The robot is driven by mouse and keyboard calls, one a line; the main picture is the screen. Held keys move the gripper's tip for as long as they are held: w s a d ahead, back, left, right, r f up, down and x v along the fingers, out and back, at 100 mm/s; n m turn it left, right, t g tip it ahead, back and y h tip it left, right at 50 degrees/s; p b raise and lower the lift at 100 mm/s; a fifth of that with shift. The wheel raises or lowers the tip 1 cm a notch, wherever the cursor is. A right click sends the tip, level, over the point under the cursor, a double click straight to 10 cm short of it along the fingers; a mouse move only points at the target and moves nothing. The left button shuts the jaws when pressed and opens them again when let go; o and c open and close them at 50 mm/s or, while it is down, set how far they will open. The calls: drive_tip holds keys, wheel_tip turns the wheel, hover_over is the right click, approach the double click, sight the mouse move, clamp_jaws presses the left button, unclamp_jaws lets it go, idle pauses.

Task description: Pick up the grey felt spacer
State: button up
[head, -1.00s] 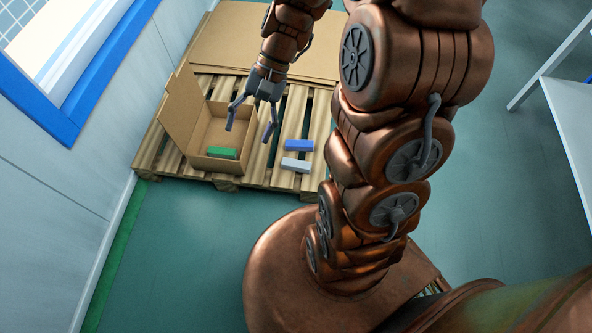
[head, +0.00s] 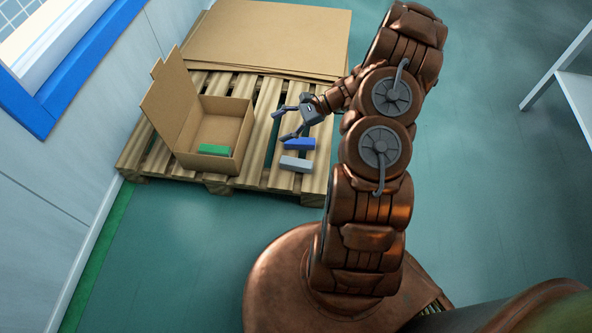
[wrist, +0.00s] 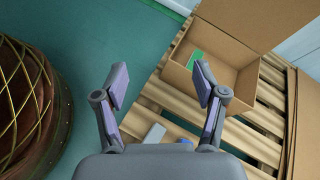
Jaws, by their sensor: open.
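The grey felt spacer (head: 296,163) is a light grey block lying on the pallet slats near the front edge. In the wrist view the grey spacer (wrist: 154,133) shows between the finger bases, just beyond the palm. My gripper (head: 279,127) is open and empty, tilted, with its fingers pointing left above the pallet. It appears above and behind the spacer, apart from it. The open fingers (wrist: 161,75) also frame the wrist view. A blue block (head: 300,144) lies just behind the spacer; in the wrist view the palm mostly hides it.
An open cardboard box (head: 207,168) with a green block (head: 214,150) inside stands left of the spacer on the wooden pallet (head: 256,180). Flat cardboard (head: 270,38) lies at the back. A wall stands at left, a white shelf (head: 578,95) at right. The front floor is clear.

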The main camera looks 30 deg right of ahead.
drive_tip(key=d+f+m+t+b, duration=0.35)
drive_tip(key=d+f, duration=0.25)
drive_tip(key=f, duration=0.7)
drive_tip(key=m+t+h+b, duration=0.2)
drive_tip(key=m+h+b, duration=0.1)
drive_tip(key=m+b, duration=0.15)
approach(303, 163)
drive_tip(key=x, duration=0.3)
drive_tip(key=shift+a+r, duration=0.1)
drive_tip(key=shift+w, duration=0.1)
drive_tip(key=shift+f+b+x, duration=0.2)
drive_tip(key=shift+b+x, duration=0.3)
drive_tip(key=shift+x, duration=1.1)
drive_tip(key=b+x, duration=0.1)
drive_tip(key=x, duration=0.2)
drive_tip(key=shift+f+b, duration=0.1)
drive_tip(key=shift+b, duration=0.25)
drive_tip(key=shift+w+a+f, duration=0.1)
drive_tip(key=shift+w+a, duration=0.3)
drive_tip(key=shift+a, duration=0.05)
drive_tip(key=c, duration=0.9)
